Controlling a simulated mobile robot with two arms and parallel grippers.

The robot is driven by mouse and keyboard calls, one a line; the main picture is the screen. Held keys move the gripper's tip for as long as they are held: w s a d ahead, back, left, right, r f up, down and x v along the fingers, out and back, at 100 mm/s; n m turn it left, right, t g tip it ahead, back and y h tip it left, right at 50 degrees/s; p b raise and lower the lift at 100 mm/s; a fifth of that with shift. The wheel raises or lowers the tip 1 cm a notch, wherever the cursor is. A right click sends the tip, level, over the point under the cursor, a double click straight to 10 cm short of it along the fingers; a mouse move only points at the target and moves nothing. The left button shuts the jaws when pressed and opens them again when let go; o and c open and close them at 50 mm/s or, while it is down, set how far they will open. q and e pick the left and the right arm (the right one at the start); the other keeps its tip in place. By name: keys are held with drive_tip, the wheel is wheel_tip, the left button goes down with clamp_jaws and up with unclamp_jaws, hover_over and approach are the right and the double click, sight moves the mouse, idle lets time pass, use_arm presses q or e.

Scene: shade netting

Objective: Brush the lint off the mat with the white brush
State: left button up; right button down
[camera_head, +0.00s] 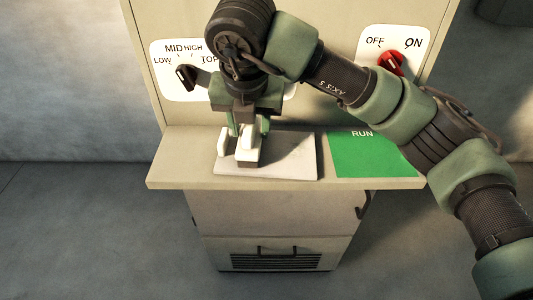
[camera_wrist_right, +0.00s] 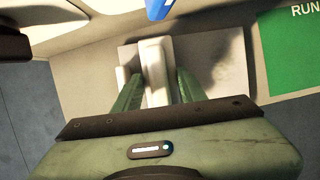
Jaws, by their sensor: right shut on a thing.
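My right gripper (camera_head: 246,138) points down over the mat and is shut on the white brush (camera_head: 247,153). In the right wrist view the white brush (camera_wrist_right: 155,72) stands between the green fingers of my right gripper (camera_wrist_right: 157,92). The pale mat (camera_head: 290,158) lies on the shelf under and right of the gripper; its surface also shows in the wrist view (camera_wrist_right: 220,70). The brush is low over the mat's left part; I cannot tell whether it touches. No lint can be made out. My left gripper is not in view.
The beige shelf (camera_head: 178,168) bears a green RUN patch (camera_head: 372,154) right of the mat. Behind are a black selector knob (camera_head: 186,76) and a red OFF/ON knob (camera_head: 391,62). A blue object (camera_wrist_right: 158,8) shows at the wrist view's top.

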drive_tip(key=shift+s+d+r+b, duration=0.1)
drive_tip(key=shift+d+b, duration=0.35)
drive_tip(key=shift+d, duration=0.9)
drive_tip(key=shift+s+d+b, duration=0.1)
drive_tip(key=shift+d+b, duration=0.3)
drive_tip(key=shift+d, duration=0.9)
drive_tip(key=shift+d+b, duration=0.55)
drive_tip(key=shift+d, duration=0.45)
drive_tip(key=shift+s+d, duration=0.1)
drive_tip(key=shift+d, duration=0.3)
drive_tip(key=shift+d, duration=0.1)
drive_tip(key=shift+s+d+b, duration=0.1)
drive_tip(key=shift+d+b, duration=0.4)
drive_tip(key=shift+d, duration=0.8)
wheel_tip(320, 180, up, 5)
drive_tip(key=p, duration=0.3)
